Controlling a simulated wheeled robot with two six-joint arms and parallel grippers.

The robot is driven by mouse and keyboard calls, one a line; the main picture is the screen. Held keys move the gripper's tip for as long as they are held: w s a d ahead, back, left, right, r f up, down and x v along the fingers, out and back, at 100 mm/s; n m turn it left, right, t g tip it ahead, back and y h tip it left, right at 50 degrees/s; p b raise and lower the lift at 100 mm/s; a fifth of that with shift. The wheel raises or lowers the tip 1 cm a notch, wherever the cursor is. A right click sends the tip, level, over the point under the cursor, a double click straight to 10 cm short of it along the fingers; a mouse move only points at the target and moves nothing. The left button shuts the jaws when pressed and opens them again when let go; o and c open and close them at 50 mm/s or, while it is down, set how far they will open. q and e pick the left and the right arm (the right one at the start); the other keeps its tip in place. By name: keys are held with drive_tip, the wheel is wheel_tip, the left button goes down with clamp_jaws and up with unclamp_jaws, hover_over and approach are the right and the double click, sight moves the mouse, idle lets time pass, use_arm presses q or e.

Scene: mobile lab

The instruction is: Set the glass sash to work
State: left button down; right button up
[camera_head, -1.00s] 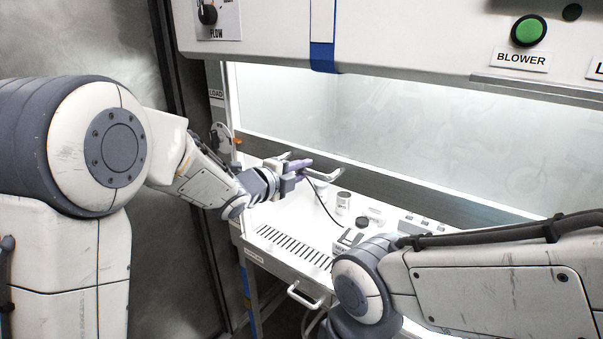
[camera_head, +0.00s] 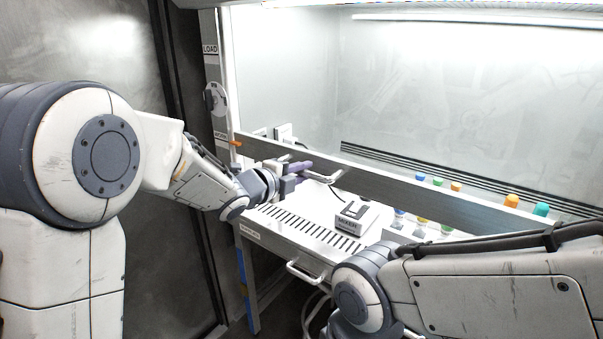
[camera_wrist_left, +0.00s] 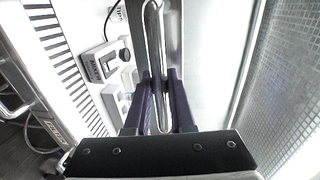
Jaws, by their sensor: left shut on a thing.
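The glass sash (camera_head: 440,110) is a wide clear pane with a grey lower rail (camera_head: 400,188) across the hood opening. A pale bar handle (camera_head: 328,176) stands out from its rail. My left gripper (camera_head: 303,173) is shut on this handle; in the left wrist view the handle (camera_wrist_left: 152,45) runs between the dark purple fingers. An orange pointer (camera_head: 236,143) at the sash's left edge is level with a small lower label (camera_head: 221,135), too small to read surely. The LOAD label (camera_head: 210,49) is well above it. My right gripper is out of view.
The white work surface (camera_head: 275,232) has a slotted grille and a front drawer handle (camera_head: 305,271). A small labelled device (camera_head: 356,217) and several coloured-cap containers stand behind the sash line. My right arm crosses the lower right.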

use_arm(q)
drive_tip(key=c, duration=0.8)
unclamp_jaws()
drive_tip(key=shift+o, duration=0.2)
drive_tip(key=shift+a, duration=0.1)
drive_tip(key=v, duration=1)
drive_tip(key=shift+s, duration=0.2)
